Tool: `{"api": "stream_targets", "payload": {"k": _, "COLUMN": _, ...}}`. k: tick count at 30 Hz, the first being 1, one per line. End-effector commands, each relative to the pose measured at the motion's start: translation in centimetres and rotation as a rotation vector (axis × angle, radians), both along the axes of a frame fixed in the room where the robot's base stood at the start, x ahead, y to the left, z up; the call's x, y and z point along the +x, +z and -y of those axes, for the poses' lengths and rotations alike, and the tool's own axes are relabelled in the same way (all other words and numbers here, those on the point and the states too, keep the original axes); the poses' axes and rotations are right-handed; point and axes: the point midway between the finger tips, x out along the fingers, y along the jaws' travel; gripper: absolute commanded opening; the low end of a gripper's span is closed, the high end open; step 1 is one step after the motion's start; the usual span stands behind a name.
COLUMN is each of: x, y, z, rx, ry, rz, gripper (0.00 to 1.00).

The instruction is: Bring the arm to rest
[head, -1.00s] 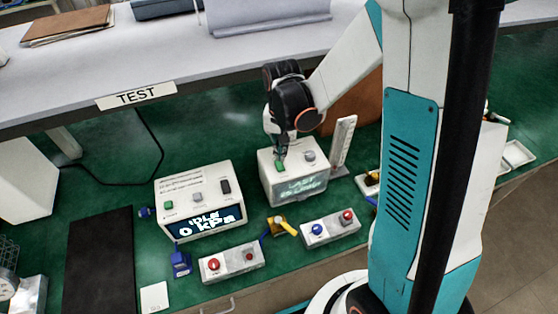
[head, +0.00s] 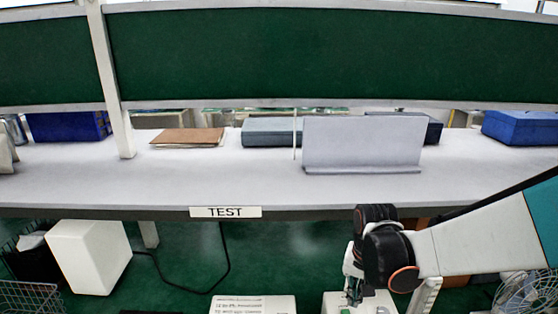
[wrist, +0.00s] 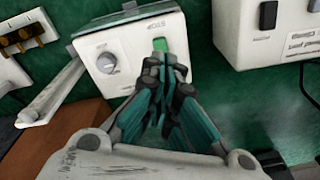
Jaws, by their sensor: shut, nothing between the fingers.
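My arm reaches in from the right, with my gripper (head: 353,292) low over a white canister-pump box (head: 331,304) cut off by the bottom edge of the head view. In the wrist view my gripper (wrist: 161,75) is shut and empty, its fingertips close to the green button (wrist: 160,45) on the box (wrist: 128,40). I cannot tell if they touch it. A grey knob (wrist: 106,62) sits on the same face. A second white box (head: 252,304) stands to the left; it also shows at top right in the wrist view (wrist: 262,45).
The white shelf (head: 100,185) with the TEST label (head: 226,212) runs above and behind my gripper. A pale upright gauge strip (head: 424,297) stands close to the right of the box. A white block (head: 90,257) is at left, a fan (head: 520,292) at right.

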Motion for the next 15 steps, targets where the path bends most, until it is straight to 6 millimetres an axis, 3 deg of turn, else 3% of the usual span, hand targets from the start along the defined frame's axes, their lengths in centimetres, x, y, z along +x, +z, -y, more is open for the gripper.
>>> {"api": "stream_targets", "payload": {"k": 6, "x": -2.5, "y": 2.6, "z": 0.0, "rx": -0.013, "ry": 0.091, "rz": 0.11, "gripper": 0.0}}
{"api": "stream_targets", "payload": {"k": 15, "x": -6.4, "y": 5.0, "z": 0.0, "rx": -0.046, "ry": 0.213, "rz": 0.258, "gripper": 0.0}}
